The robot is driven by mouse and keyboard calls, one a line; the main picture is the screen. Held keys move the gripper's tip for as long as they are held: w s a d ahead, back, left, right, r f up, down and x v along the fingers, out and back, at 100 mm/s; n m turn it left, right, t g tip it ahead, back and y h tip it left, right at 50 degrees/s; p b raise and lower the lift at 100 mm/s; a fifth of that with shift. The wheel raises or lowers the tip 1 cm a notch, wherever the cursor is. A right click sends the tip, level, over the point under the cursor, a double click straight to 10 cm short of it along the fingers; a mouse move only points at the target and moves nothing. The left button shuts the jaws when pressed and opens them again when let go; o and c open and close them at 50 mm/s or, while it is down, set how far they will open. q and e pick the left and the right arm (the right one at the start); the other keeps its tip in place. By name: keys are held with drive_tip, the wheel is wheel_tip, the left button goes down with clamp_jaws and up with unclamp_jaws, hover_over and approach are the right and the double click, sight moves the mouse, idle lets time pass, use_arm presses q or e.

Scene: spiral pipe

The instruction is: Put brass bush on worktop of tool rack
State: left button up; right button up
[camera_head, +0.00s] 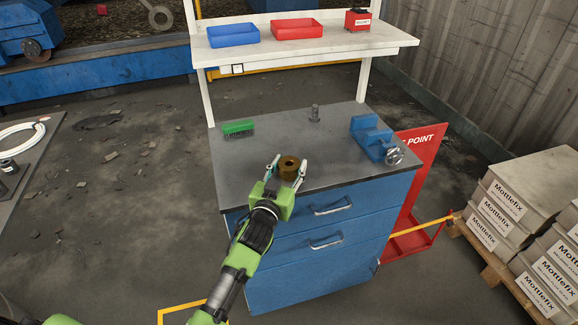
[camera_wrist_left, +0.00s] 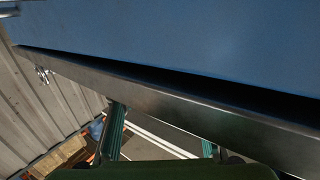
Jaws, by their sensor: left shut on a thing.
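The brass bush (camera_head: 289,165) is a short brown-gold ring between the fingertips of my left gripper (camera_head: 287,172). The gripper is shut on it, over the front edge of the grey worktop (camera_head: 257,150) of the tool rack. I cannot tell whether the bush touches the worktop. In the left wrist view the two green fingers (camera_wrist_left: 162,140) reach up to the dark worktop edge (camera_wrist_left: 190,108), which hides their tips; the bush does not show there. My right gripper is out of view.
On the worktop are a green brush (camera_head: 238,127), a small grey metal part (camera_head: 315,113) and a blue vise (camera_head: 370,136). The shelf (camera_head: 340,44) above holds blue and red trays. Blue drawers (camera_head: 325,225) are below. Bare worktop lies behind the bush.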

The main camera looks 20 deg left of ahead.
use_arm(q)
drive_tip(key=shift+r, duration=0.1)
drive_tip(key=o, duration=1.3)
drive_tip(key=shift+f, duration=0.2)
drive_tip(key=shift+r, duration=0.25)
drive_tip(key=s, duration=1.2)
drive_tip(key=shift+r, duration=0.25)
